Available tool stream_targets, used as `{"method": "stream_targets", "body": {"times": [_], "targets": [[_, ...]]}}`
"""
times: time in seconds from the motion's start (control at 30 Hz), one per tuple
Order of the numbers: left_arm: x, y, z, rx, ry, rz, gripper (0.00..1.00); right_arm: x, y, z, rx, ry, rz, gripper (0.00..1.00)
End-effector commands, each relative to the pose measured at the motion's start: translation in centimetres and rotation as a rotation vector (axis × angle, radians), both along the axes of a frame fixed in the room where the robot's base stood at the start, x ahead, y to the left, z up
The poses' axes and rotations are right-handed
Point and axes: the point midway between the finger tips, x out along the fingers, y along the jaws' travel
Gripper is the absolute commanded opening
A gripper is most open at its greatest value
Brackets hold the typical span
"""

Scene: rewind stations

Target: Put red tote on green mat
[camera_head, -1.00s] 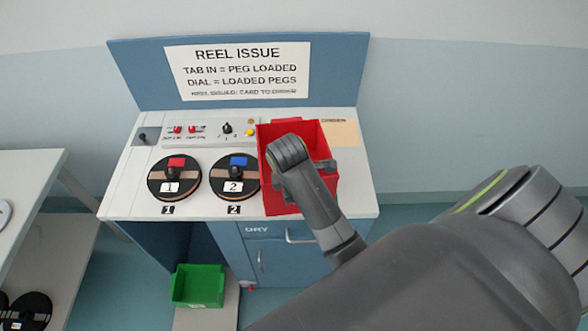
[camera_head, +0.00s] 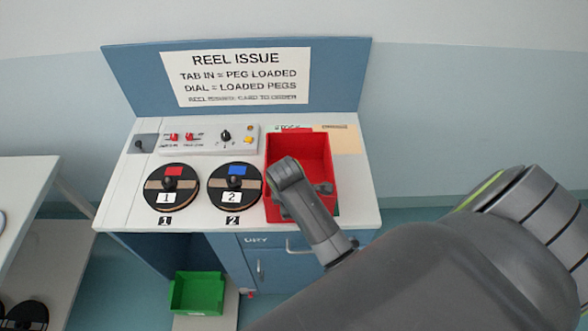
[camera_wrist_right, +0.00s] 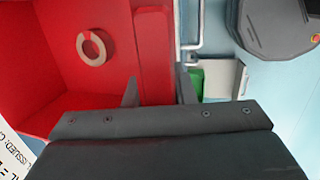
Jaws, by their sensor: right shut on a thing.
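The red tote (camera_head: 300,152) is at the right end of the reel station's white top, open side up. My right gripper (camera_head: 304,200) is shut on its near wall; the right wrist view shows that wall (camera_wrist_right: 153,50) between the fingers. A beige ring (camera_wrist_right: 91,47) shows inside the tote. Narrow strips of the green mat (camera_head: 290,128) show at the tote's far edge and near right corner; the tote hides the rest. I cannot tell whether the tote rests on the mat or hangs just above it. My left gripper is not in view.
Two black reels (camera_head: 171,187) marked 1 and 2 lie left of the tote. A switch panel (camera_head: 205,138) and a tan area (camera_head: 345,138) lie behind. A green bin (camera_head: 197,293) stands low in front. A side table (camera_head: 22,185) is at left.

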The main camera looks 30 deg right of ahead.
Motion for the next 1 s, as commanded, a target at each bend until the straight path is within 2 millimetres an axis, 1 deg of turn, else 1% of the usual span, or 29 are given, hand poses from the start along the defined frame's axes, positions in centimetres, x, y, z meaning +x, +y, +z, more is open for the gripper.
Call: {"method": "stream_targets", "body": {"times": [0.03, 0.1, 0.5, 0.53, 0.7, 1.0], "targets": [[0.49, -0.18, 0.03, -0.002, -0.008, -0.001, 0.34, -0.03, 0.03, -0.30, 0.001, 0.001, 0.000, 0.00], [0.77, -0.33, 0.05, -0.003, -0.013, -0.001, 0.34, -0.02, 0.03, -0.60, 0.001, 0.001, 0.001, 0.00], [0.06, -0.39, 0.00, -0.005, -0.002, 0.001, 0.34, -0.01, 0.02, -0.86, 0.001, 0.000, 0.001, 0.00], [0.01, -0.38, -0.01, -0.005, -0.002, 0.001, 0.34, 0.00, 0.01, -0.86, 0.001, -0.001, 0.000, 0.25], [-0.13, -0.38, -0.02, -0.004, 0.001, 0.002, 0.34, -0.01, 0.01, -0.86, 0.001, 0.000, 0.001, 0.48], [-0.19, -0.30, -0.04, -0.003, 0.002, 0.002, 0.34, -0.05, 0.05, -0.90, 0.002, 0.005, 0.001, 0.48]]}}
